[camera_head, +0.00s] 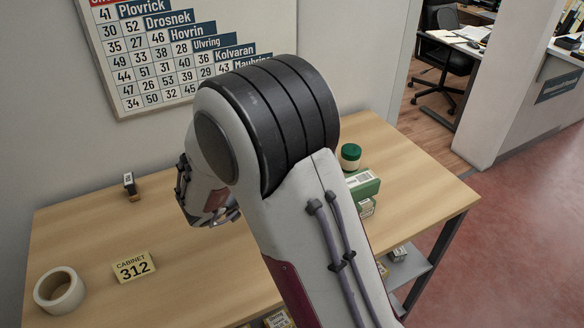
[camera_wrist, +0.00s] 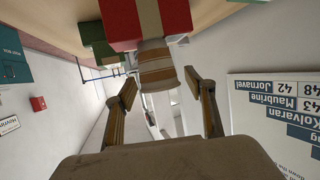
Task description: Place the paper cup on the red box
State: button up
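In the wrist view, which is tilted so that the wall calendar reads upside down, a tan and white paper cup (camera_wrist: 157,72) shows just beyond my gripper (camera_wrist: 160,78). Its narrower end meets the edge of a red box (camera_wrist: 122,24) with a cream band; the cup appears to stand on the box. My gripper's two fingers are spread on either side of the cup, with visible gaps between them and it. In the head view my gripper (camera_head: 229,217) is mostly hidden by my arm, and the cup and red box are hidden.
A tape roll (camera_head: 44,292) and a yellow cabinet sign (camera_head: 134,268) lie on the wooden counter (camera_head: 190,295) at left. A small stamp (camera_head: 130,186) stands at the back. A green-lidded jar (camera_head: 350,158) and a green box (camera_head: 366,187) are at right. The counter's left middle has free room.

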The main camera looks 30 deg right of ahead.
jog(key=shift+r, duration=0.1)
jog(key=shift+a+r, duration=0.1)
jog(key=v, duration=1.1)
jog(key=shift+s+a, duration=0.2)
jog(key=shift+a, duration=0.15)
dwell(0.4)
jog(key=shift+r, duration=0.1)
